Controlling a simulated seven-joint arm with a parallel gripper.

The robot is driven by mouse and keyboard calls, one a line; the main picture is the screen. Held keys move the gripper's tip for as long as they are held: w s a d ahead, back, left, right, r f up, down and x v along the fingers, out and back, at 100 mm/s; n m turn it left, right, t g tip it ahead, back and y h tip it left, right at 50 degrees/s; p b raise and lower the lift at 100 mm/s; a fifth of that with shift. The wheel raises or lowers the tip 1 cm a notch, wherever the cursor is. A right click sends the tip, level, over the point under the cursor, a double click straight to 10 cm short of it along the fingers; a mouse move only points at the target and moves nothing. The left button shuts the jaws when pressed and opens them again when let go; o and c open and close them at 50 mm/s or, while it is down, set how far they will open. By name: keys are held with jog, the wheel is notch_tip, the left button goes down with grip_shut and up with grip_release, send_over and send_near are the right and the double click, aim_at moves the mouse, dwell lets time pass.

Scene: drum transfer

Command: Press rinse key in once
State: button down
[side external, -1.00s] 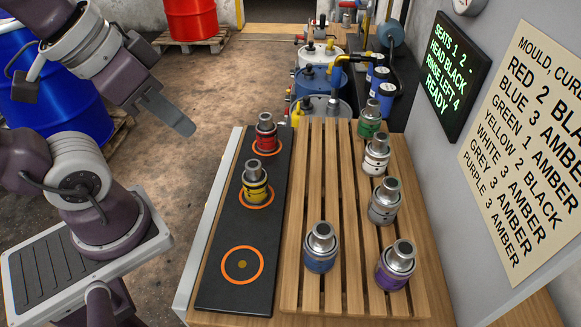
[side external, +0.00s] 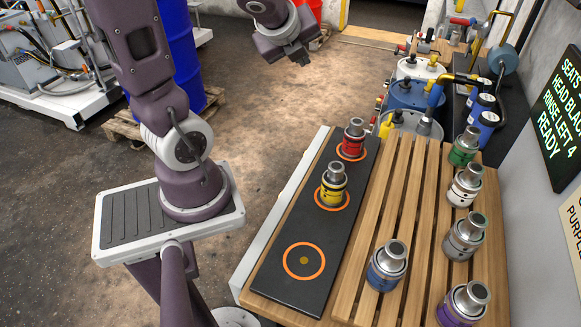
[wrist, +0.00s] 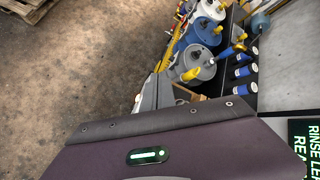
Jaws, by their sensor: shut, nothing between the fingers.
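My gripper (side external: 302,58) is at the top of the side external view, above the floor and left of the drum bench, clear of the couplings. Its shut fingers show in the wrist view (wrist: 150,92), with nothing between them. I cannot pick out the rinse key in either view. The green-lettered display (side external: 560,118) on the right wall reads RINSE LEFT 4 and READY; its right part is cut off. The display's corner also shows in the wrist view (wrist: 309,140).
A black strip (side external: 275,289) has red and yellow couplings on two orange rings; the nearest ring is empty. A slatted rack (side external: 372,205) holds several couplings. Behind stand lidded drums (side external: 412,95) with valves and pipes, and blue bottles (side external: 484,128). Open floor lies left of the bench.

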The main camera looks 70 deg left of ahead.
jog(key=a+f+m+g+h, duration=0.2)
jog(key=a+f+m+h, duration=0.25)
jog(key=f+m, duration=1.05)
jog(key=s+d+f+m+g+h, duration=0.1)
jog(key=s+f+m+h, duration=0.3)
jog(key=s+m, duration=0.4)
jog(key=f+m+g, duration=0.1)
jog(key=m, duration=0.2)
jog(key=shift+s+d+g, duration=0.25)
jog(key=shift+s+g, duration=0.05)
jog(key=shift+s, duration=0.05)
jog(key=shift+f, duration=0.1)
jog(key=w+d+f, duration=0.2)
jog(key=f, duration=0.2)
jog(key=w+d+f, duration=0.2)
jog(key=f, duration=0.3)
jog(key=shift+w+d+f, duration=0.25)
jog(key=shift+w+f, duration=0.05)
jog(key=shift+w, duration=0.05)
